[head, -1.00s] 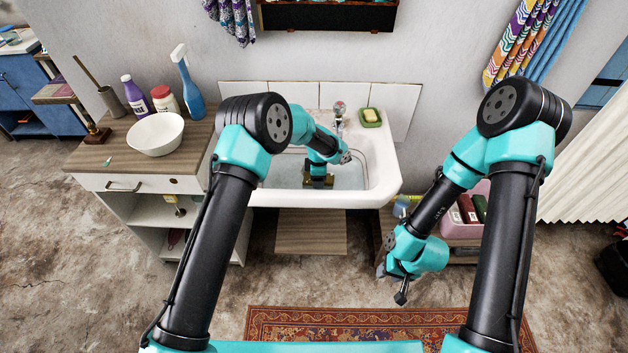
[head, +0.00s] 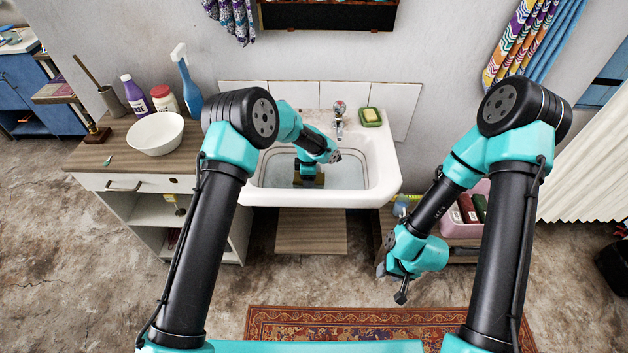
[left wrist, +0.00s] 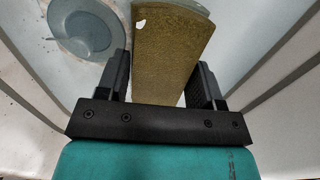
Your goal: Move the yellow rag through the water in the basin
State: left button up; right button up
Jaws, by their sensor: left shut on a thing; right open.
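The white basin (head: 383,178) stands against the wall with pale water (head: 345,176) in it. My left gripper (head: 308,181) reaches down into the basin, left of its middle. In the left wrist view the left gripper (left wrist: 165,85) is shut on the yellow rag (left wrist: 168,50), which looks dull olive-yellow and hangs between the two black fingers. In the head view the rag is mostly hidden by the gripper. My right gripper (head: 402,290) is open and empty, low in front of the basin's right side.
A grey round drain piece (left wrist: 85,30) lies near the rag in the left wrist view. The tap (head: 339,118) and a green soap dish (head: 370,118) are at the basin's back. A cabinet at left holds a white bowl (head: 155,134) and a blue spray bottle (head: 187,88). A pink crate (head: 462,228) stands at right.

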aim_at(322, 176)
pick_arm(q)
jog(key=shift+a, duration=0.6)
jog(key=shift+d, duration=0.1)
jog(key=shift+s+d, duration=0.1)
jog(key=shift+d, duration=2.8)
jog(key=shift+a, duration=0.1)
jog(key=shift+a, duration=2.9)
jog(key=shift+r, duration=0.15)
